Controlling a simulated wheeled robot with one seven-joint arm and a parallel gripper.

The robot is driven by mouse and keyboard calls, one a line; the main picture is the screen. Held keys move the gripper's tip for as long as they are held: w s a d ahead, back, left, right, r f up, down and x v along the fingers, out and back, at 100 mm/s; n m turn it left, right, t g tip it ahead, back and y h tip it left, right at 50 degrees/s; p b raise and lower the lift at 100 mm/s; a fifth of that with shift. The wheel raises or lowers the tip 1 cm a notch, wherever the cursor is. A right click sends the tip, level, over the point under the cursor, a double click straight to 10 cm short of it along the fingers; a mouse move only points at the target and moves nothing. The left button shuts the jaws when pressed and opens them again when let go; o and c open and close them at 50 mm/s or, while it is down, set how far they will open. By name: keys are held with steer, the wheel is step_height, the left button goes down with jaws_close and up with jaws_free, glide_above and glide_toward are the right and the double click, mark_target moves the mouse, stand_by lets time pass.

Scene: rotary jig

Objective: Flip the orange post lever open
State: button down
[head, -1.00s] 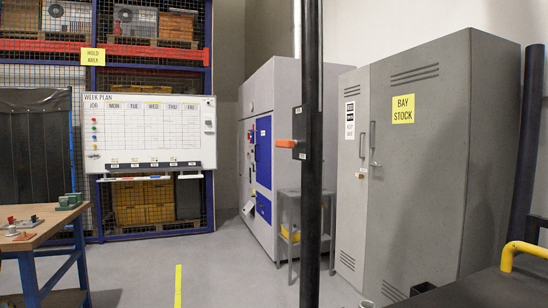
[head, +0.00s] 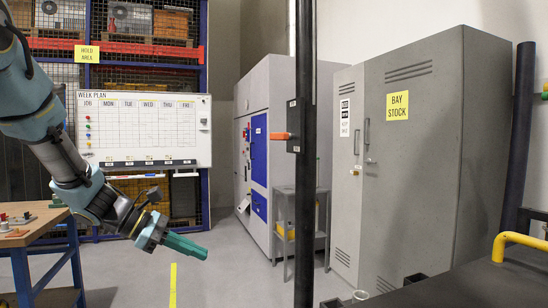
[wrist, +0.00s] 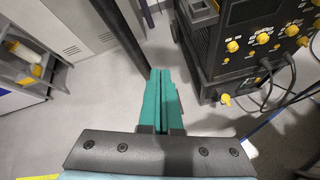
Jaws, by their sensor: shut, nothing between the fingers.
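The orange post lever (head: 281,136) sticks out to the left from a small dark box (head: 293,112) on the black post (head: 305,200) in the head view. My gripper (head: 203,252) has teal fingers, pressed together with nothing between them. In the head view it shows left of the post and well below the lever, apart from both, tips toward lower right. In the wrist view my gripper (wrist: 161,74) shows at the centre, with a dark post (wrist: 122,35) beside it to the upper left. I cannot make out the lever in the wrist view.
A wooden-topped workbench (head: 30,225) stands at the left and a grey cabinet (head: 420,170) at the right. A small grey stand (head: 300,207) is behind the post. In the wrist view, a dark unit with yellow knobs (wrist: 250,45) is at the right. Floor shows around the post.

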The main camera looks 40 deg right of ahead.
mark_target(287, 137)
steer(key=w+d+r+n+g+h, duration=0.2)
steer(key=d+r+h, duration=0.6)
steer(key=d+r, duration=0.6)
steer(key=w+r+n, duration=0.1)
steer(key=n, duration=0.1)
steer(key=shift+r+n+g+h+b, duration=0.15)
steer(key=shift+n+g+h+b, duration=0.15)
steer(key=shift+g+h+b, duration=0.1)
steer(key=s+d+r+p, duration=0.3)
steer(key=d+r+p, duration=0.2)
steer(key=d, duration=0.4)
steer(key=shift+s+r, duration=0.25)
steer(key=shift+r, duration=0.45)
